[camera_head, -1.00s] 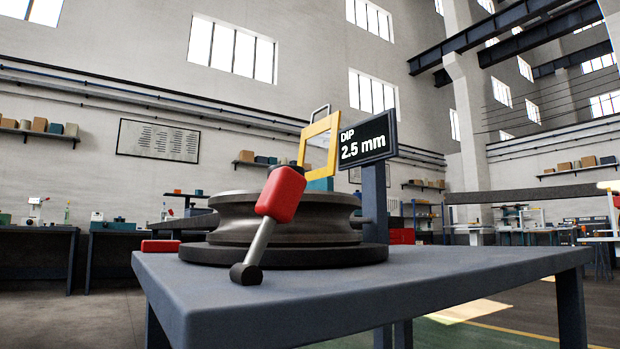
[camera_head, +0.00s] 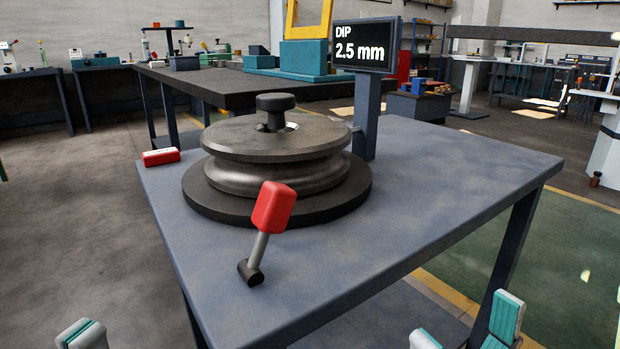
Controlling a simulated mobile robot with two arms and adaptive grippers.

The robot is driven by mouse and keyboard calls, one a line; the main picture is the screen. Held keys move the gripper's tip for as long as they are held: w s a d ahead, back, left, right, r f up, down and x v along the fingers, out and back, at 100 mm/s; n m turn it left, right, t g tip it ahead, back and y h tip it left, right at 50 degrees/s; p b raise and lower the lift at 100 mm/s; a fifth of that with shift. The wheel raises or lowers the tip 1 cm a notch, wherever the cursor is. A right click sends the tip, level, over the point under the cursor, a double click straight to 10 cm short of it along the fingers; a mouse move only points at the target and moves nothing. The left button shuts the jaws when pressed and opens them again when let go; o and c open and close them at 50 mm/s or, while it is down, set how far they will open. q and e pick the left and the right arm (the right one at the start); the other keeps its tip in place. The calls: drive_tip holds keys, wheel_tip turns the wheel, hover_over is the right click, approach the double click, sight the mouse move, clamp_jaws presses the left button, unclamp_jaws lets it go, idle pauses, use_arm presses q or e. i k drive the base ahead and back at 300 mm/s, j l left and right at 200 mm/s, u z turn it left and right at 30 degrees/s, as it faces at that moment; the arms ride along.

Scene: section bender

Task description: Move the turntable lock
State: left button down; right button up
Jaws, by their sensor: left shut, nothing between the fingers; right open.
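A lever with a red grip (camera_head: 273,207), seemingly the turntable lock, stands at the front of the table. Its grey rod runs from a dark pivot (camera_head: 251,272) on the tabletop and leans up to the right. Behind it sits the round grooved turntable (camera_head: 275,150) on a dark base disc, with a black knob (camera_head: 276,110) on top. My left gripper (camera_head: 82,333) is shut and empty at the bottom left edge, left of the table and well apart from the lever. My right gripper (camera_head: 463,318) is open and empty at the bottom right, in front of the table. Both are partly cut off.
The blue-grey table (camera_head: 440,180) is bare on its right side. A display (camera_head: 363,46) reading "DIP 2.5 mm" stands on a post behind the turntable. A dark bench (camera_head: 215,90) stands behind.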

sight(274, 204)
drive_tip(key=k+l, duration=0.1)
drive_tip(key=l, duration=0.35)
drive_tip(key=k+l, duration=0.15)
drive_tip(key=l, duration=0.25)
drive_tip(key=k+l, duration=0.1)
drive_tip(key=l, duration=0.35)
drive_tip(key=k+l, duration=0.1)
drive_tip(key=l, duration=0.3)
drive_tip(key=z, duration=0.05)
